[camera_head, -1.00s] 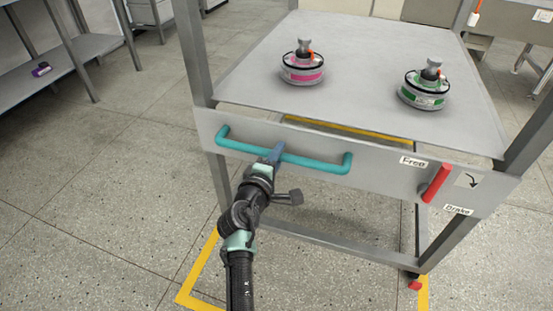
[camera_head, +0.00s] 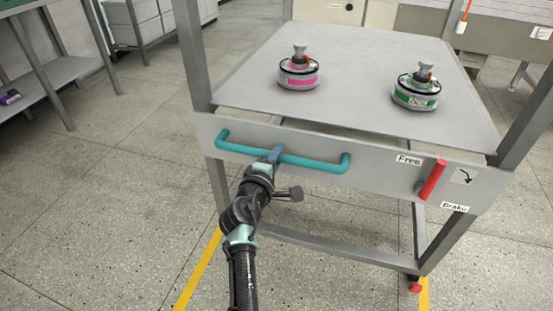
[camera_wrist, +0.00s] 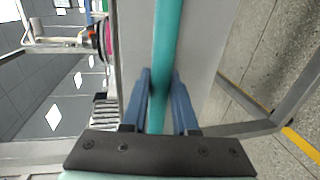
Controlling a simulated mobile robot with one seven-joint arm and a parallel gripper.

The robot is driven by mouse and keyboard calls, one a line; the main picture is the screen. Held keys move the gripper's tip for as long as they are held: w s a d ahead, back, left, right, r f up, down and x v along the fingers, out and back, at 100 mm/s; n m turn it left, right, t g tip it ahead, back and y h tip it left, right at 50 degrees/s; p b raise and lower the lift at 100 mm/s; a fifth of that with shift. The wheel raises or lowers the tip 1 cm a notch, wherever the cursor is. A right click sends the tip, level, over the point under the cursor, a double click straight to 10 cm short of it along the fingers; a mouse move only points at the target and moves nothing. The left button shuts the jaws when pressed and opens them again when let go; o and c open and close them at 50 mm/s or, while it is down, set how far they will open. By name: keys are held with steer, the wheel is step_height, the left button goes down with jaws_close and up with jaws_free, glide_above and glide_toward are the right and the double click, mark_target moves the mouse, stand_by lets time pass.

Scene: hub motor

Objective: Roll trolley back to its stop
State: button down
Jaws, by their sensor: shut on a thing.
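The grey metal trolley (camera_head: 350,125) stands in front of me. Its teal bar handle (camera_head: 320,163) runs across the near panel. My gripper (camera_head: 275,156) is shut on the handle left of its middle; in the wrist view the blue fingers (camera_wrist: 159,95) lie on both sides of the teal bar (camera_wrist: 167,45). A red brake lever (camera_head: 433,180) sits at the panel's right, between the labels "Free" (camera_head: 409,160) and "Brake" (camera_head: 455,208); its tip points up towards "Free". Two hub motors, one pink-banded (camera_head: 299,72) and one green-banded (camera_head: 416,91), stand upright on the trolley top.
Yellow floor lines (camera_head: 198,270) run on the floor on both sides of the trolley's near end. A shelf rack (camera_head: 50,70) stands at the left, with a purple item (camera_head: 10,97) on its lower shelf. Benches stand behind. The floor at left is clear.

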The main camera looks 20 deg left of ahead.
steer(key=shift+w+d+r, duration=0.1)
steer(key=shift+w+r, duration=0.1)
steer(key=c, duration=0.7)
jaws_free()
steer(key=shift+f, duration=0.1)
steer(key=s+p, duration=0.2)
steer(key=s, duration=0.2)
steer(key=s+r+p, duration=0.1)
steer(key=s, duration=0.3)
steer(key=s+r+p, duration=0.1)
steer(key=s+p, duration=0.1)
steer(key=s, duration=0.2)
steer(key=shift+s+a+r+p, duration=0.25)
steer(key=shift+s+p, duration=0.1)
